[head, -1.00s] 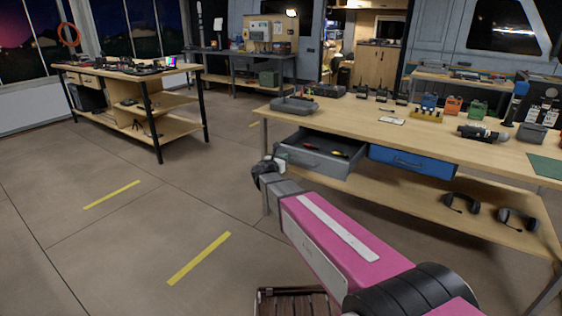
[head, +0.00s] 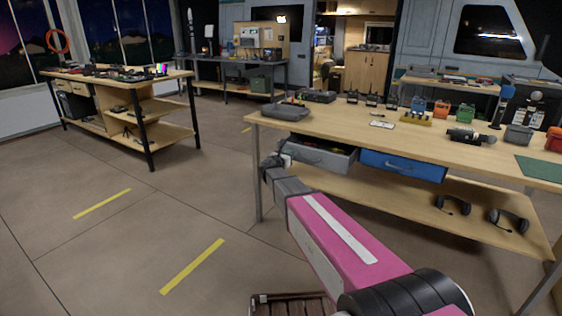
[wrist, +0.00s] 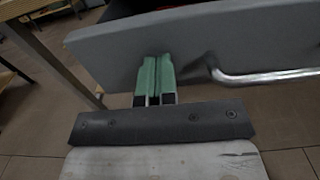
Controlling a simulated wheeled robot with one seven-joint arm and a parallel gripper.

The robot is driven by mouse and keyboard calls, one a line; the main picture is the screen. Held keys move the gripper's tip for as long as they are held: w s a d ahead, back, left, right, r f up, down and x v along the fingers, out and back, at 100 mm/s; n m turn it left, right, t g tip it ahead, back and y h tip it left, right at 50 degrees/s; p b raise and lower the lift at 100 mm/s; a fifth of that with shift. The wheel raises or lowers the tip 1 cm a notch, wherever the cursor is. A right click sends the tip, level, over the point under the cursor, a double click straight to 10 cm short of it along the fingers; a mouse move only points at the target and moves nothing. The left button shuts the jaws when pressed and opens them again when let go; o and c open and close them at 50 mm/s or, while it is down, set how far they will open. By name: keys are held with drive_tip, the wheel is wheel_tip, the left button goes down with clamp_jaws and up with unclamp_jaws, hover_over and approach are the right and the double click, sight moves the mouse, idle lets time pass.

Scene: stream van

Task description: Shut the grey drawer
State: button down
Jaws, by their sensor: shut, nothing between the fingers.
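The grey drawer (head: 322,160) hangs under the left part of the wooden workbench and stands partly out, with a little of its inside showing. Its grey front panel (wrist: 215,35) fills the top of the wrist view, with a metal bar handle (wrist: 270,77) on it. My gripper (head: 282,160) is at the left end of the drawer front. In the wrist view, my green fingertips (wrist: 156,72) are together and empty. They appear to press against the panel, left of the handle. The exact contact is partly hidden.
A blue drawer (head: 402,165) sits shut-looking to the right. The workbench top (head: 350,130) bears a grey tray (head: 286,111), radios and other gear. Headsets (head: 453,205) lie on the lower shelf. Open floor lies to the left.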

drive_tip(key=x, duration=1.4)
drive_tip(key=shift+w+f, duration=0.1)
drive_tip(key=shift+w, duration=0.1)
drive_tip(key=shift+w+d, duration=0.35)
drive_tip(key=shift+w, duration=0.1)
drive_tip(key=shift+w, duration=0.1)
drive_tip(key=v, duration=1.5)
drive_tip(key=s+d+f+m+g+y, duration=0.1)
drive_tip(key=s+d+f+m+g, duration=0.25)
drive_tip(key=s+m, duration=0.3)
drive_tip(key=s+d+f+m+g+y, duration=0.1)
drive_tip(key=s+d+f+m+g, duration=0.3)
drive_tip(key=s, duration=0.4)
drive_tip(key=s+d+f+m+g, duration=0.2)
drive_tip(key=s+d+f+m, duration=0.1)
drive_tip(key=s+m, duration=0.35)
drive_tip(key=s+a+f+m+g+y, duration=0.2)
drive_tip(key=s+m+y, duration=0.2)
drive_tip(key=s, duration=0.5)
drive_tip(key=s+a+f+m+g+y, duration=0.2)
drive_tip(key=s+a+m+g+y, duration=0.1)
drive_tip(key=s+m, duration=0.4)
drive_tip(key=s+y, duration=0.1)
drive_tip(key=s, duration=0.2)
drive_tip(key=shift+s+f+m+y, duration=0.25)
drive_tip(key=shift+f+m+y, duration=0.05)
drive_tip(key=shift+f+m, duration=0.1)
drive_tip(key=shift+a, duration=0.1)
